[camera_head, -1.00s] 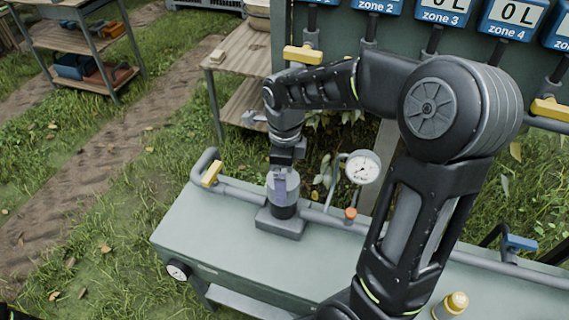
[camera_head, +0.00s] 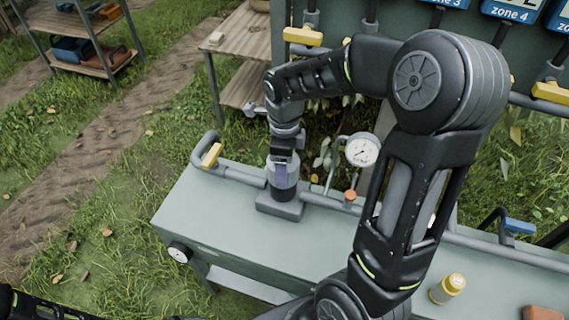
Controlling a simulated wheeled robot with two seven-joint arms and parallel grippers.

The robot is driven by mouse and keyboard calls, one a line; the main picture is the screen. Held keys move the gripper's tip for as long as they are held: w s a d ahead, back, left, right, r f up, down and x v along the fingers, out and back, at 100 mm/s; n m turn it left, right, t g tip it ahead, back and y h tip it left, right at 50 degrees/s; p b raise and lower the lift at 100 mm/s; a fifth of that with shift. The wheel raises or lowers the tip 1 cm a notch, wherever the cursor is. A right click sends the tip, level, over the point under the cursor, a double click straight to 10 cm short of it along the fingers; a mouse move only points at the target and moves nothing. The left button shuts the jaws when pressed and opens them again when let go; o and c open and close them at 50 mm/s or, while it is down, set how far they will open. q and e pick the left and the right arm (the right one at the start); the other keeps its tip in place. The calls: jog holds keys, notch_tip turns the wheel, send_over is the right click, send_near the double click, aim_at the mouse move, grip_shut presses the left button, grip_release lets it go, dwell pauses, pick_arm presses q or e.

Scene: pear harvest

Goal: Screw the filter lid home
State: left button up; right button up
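The filter (camera_head: 284,194) stands upright on a grey block on the green bench (camera_head: 235,240). It has a dark lower part and a pale, purplish see-through upper part. My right gripper (camera_head: 282,164) points down onto the top of the filter, in line with it. Its fingers overlap the upper part, and the lid is hidden beneath or between them. I cannot tell whether the fingers are closed on the lid. Of my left arm only a dark piece shows at the bottom left corner; its gripper is out of view.
A pressure gauge (camera_head: 362,150) and a pipe with a yellow-handled valve (camera_head: 211,155) flank the filter. Wooden shelves (camera_head: 240,45) stand behind. The bench front left is clear.

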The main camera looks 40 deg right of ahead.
jog(key=c, duration=0.6)
jog(key=m, duration=0.2)
jog(key=shift+m+b, duration=0.3)
jog(key=shift+b, duration=0.05)
jog(key=shift+c, duration=0.2)
jog(key=shift+m, duration=1.9)
jog(key=shift+a+r+m, duration=0.1)
jog(key=shift+r+m, duration=0.05)
jog(key=shift+m, duration=0.55)
jog(key=shift+r+p, duration=0.1)
jog(key=shift+p, duration=0.4)
jog(key=m+p, duration=0.1)
jog(key=p, duration=0.3)
jog(key=shift+a, duration=0.15)
jog(key=p, duration=0.3)
jog(key=shift+d+m, duration=0.2)
jog(key=shift+m, duration=0.2)
jog(key=shift+w+m+p, duration=0.1)
jog(key=shift+m+p, duration=0.5)
jog(key=shift+p, duration=0.3)
jog(key=m, duration=0.2)
jog(key=shift+m, duration=0.3)
jog(key=shift+d+m, duration=0.1)
jog(key=shift+m, duration=0.6)
jog(key=o, duration=1.2)
jog(key=shift+d+f, duration=0.1)
jog(key=shift+f, duration=0.1)
jog(key=shift+o, duration=1.3)
